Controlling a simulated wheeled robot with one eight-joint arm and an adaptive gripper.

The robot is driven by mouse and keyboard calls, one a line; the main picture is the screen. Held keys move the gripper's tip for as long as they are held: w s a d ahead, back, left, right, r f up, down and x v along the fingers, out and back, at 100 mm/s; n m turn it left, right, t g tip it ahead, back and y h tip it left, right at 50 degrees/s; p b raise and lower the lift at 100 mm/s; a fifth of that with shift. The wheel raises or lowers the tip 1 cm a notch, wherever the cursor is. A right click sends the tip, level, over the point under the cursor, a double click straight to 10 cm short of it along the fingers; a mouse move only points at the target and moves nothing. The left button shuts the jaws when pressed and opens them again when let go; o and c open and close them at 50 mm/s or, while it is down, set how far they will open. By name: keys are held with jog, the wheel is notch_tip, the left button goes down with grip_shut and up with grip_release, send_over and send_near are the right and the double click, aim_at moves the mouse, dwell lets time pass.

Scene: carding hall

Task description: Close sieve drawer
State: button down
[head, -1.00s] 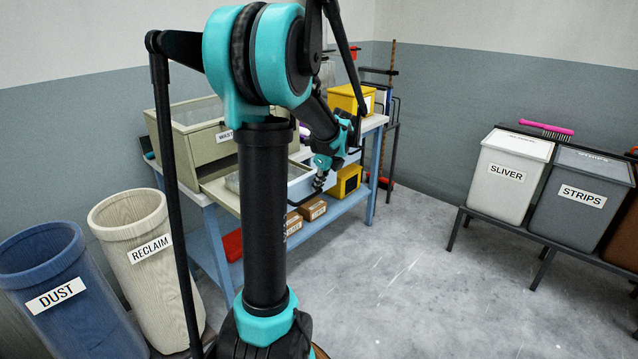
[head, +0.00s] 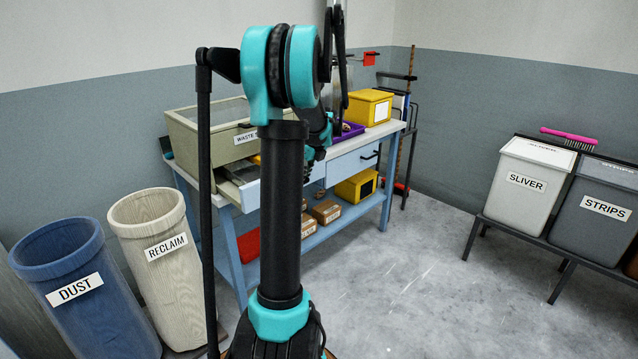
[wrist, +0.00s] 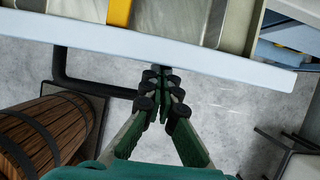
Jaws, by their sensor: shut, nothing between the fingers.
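The sieve drawer (head: 248,194) stands open at the left end of the blue workbench, below the beige cabinet. In the wrist view its pale front panel (wrist: 215,60) runs across the top, with grey metal pieces and a yellow strip inside. A dark bow handle (wrist: 62,72) projects from the panel toward me. My gripper (wrist: 160,80) is shut and empty, its fingertips just outside the front panel, near the right end of the handle's visible part. I cannot tell whether they touch. In the head view my arm hides the gripper and part of the drawer.
The workbench (head: 224,240) carries the beige cabinet (head: 205,150), a purple tray (head: 347,130) and a yellow bin (head: 368,108). A wooden barrel (wrist: 50,130) is left of my gripper. Dust (head: 85,300) and reclaim (head: 165,265) bins stand left.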

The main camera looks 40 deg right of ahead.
jog(key=w, duration=0.9)
jog(key=shift+w+a, duration=0.15)
jog(key=shift+a, duration=0.2)
